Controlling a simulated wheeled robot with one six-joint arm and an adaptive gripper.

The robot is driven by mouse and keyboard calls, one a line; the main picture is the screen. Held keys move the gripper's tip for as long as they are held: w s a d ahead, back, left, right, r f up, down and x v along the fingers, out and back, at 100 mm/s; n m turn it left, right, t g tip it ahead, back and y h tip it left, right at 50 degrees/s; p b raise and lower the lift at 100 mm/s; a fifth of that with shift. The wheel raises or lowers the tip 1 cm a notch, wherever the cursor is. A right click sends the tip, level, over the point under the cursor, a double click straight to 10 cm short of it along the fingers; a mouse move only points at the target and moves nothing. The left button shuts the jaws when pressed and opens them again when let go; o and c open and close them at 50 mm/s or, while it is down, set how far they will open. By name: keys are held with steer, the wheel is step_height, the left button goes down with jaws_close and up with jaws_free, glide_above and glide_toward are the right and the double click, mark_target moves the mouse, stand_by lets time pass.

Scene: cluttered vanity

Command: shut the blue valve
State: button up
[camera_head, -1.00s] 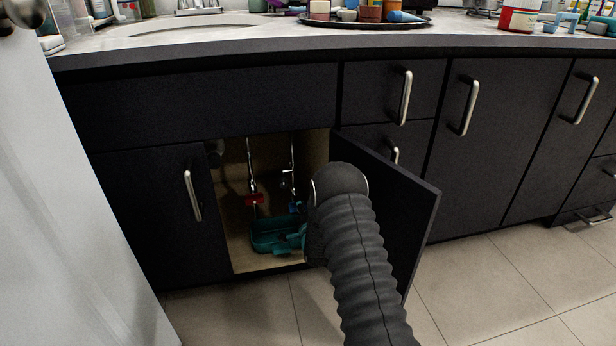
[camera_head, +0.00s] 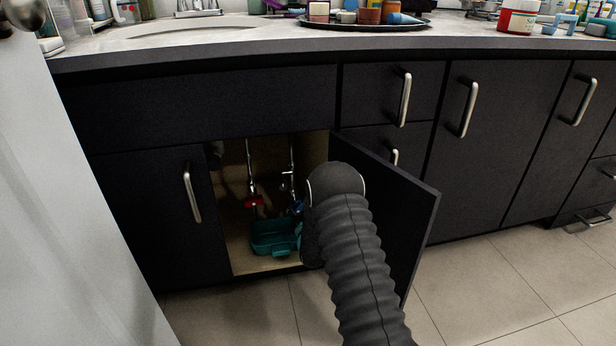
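The blue valve (camera_head: 297,208) is a small blue handle on the right-hand pipe inside the open sink cabinet. It shows just left of my dark ribbed arm, which hides part of the space beside it. My arm reaches into the cabinet opening, and its far end is hidden behind its own rounded joint. I cannot make out my gripper's fingers or whether they touch the valve. A red valve (camera_head: 254,200) sits on the left-hand pipe.
A teal bin (camera_head: 270,237) stands on the cabinet floor below the valves. The open cabinet door (camera_head: 418,215) is close on my arm's right. The closed left door (camera_head: 160,215) bounds the opening. The tiled floor (camera_head: 480,290) in front is clear.

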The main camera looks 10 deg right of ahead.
steer(key=shift+a+n, duration=0.2)
steer(key=shift+n, duration=0.8)
steer(key=s, duration=1.4)
steer(key=s+r+g+p, duration=0.1)
steer(key=r+g+p, duration=0.1)
steer(key=r, duration=1)
steer(key=s+r+g+p, duration=0.2)
steer(key=r+p, duration=0.3)
steer(key=r, duration=0.7)
steer(key=shift+s+r+g, duration=0.25)
steer(key=shift+s+g, duration=0.05)
steer(key=shift+g, duration=0.3)
